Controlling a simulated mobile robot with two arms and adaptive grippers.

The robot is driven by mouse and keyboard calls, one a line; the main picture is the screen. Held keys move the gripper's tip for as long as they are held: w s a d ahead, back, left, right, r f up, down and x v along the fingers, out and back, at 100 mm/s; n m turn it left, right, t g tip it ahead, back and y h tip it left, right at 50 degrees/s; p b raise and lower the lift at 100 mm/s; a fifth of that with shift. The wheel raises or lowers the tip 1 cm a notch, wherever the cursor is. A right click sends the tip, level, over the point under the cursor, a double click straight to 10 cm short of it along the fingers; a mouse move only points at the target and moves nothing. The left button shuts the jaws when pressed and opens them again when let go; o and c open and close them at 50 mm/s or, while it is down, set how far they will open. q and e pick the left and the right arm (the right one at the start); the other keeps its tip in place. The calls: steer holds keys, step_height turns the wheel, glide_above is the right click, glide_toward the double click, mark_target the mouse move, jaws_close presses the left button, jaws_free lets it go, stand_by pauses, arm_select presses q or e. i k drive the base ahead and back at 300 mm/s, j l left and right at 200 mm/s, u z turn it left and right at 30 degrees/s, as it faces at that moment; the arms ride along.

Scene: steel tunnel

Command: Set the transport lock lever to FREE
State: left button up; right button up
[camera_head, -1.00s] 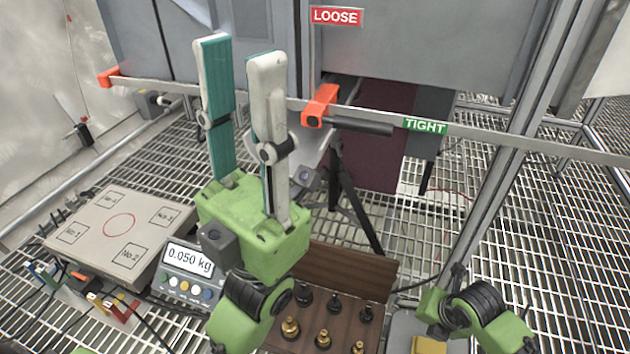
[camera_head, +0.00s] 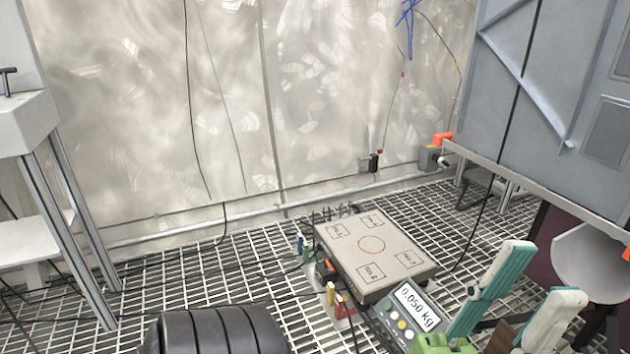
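No lever marked FREE can be made out in this view. A small black T-shaped handle (camera_head: 8,78) stands on top of a white stand at the far left; I see no label on it.
A flat scale (camera_head: 400,251) with numbered corners lies on the grating, its display (camera_head: 416,310) reading 0.050 kg. Small coloured connectors (camera_head: 331,293) and cables are beside it. A grey cabinet (camera_head: 560,95) fills the upper right. The white stand (camera_head: 28,125) is at left.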

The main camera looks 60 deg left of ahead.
mark_target(327, 265)
steer(key=i+u, duration=0.15)
steer(key=u, duration=1.75)
steer(key=l+u, duration=0.15)
steer(key=i+l+u, duration=0.2)
steer(key=l, duration=0.15)
steer(key=k+j, duration=0.05)
steer(key=k, duration=0.05)
